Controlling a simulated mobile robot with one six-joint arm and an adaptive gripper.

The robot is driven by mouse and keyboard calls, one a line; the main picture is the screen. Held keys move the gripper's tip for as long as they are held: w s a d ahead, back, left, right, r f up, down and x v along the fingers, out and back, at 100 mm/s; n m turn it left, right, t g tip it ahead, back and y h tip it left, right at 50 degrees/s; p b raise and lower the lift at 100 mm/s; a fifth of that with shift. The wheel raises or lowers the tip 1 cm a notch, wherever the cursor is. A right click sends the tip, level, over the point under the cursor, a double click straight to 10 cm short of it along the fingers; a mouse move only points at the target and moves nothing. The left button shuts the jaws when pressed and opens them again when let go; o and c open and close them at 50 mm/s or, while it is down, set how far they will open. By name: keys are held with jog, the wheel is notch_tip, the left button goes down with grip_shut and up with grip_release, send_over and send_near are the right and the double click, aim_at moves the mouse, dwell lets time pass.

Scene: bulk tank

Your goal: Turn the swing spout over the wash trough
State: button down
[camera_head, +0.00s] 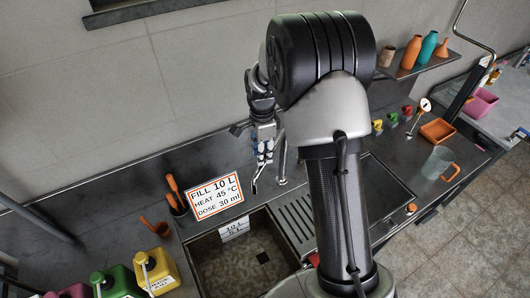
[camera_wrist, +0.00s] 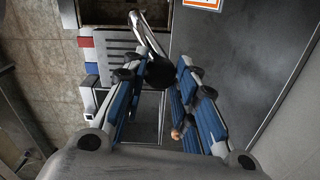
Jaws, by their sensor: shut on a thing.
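The wash trough (camera_head: 222,262) is a mottled basin sunk in the dark counter. In the wrist view its dark inside (camera_wrist: 122,12) shows at the top. The swing spout (camera_wrist: 147,36) is a thin, curved metal tube with a black part (camera_wrist: 160,72) between my fingers. My gripper (camera_wrist: 160,90), with blue-padded fingers, is shut on this black part. In the head view my gripper (camera_head: 264,156) is above the back of the counter. The spout's end overlaps the trough in the wrist view but appears behind its back edge in the head view. The exact height is unclear.
A ribbed drainboard (camera_head: 296,222) lies right of the trough. An orange-edged sign (camera_head: 214,195) stands behind it. Yellow (camera_head: 157,270) and green (camera_head: 113,281) jugs stand at the left. A clear jug (camera_head: 437,163) stands at the right, below a shelf (camera_head: 412,60) with bottles.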

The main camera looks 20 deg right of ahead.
jog(key=c, duration=1.3)
grip_release()
jog(key=shift+r, duration=0.15)
notch_tip(320, 180, up, 12)
jog(key=shift+f, duration=0.1)
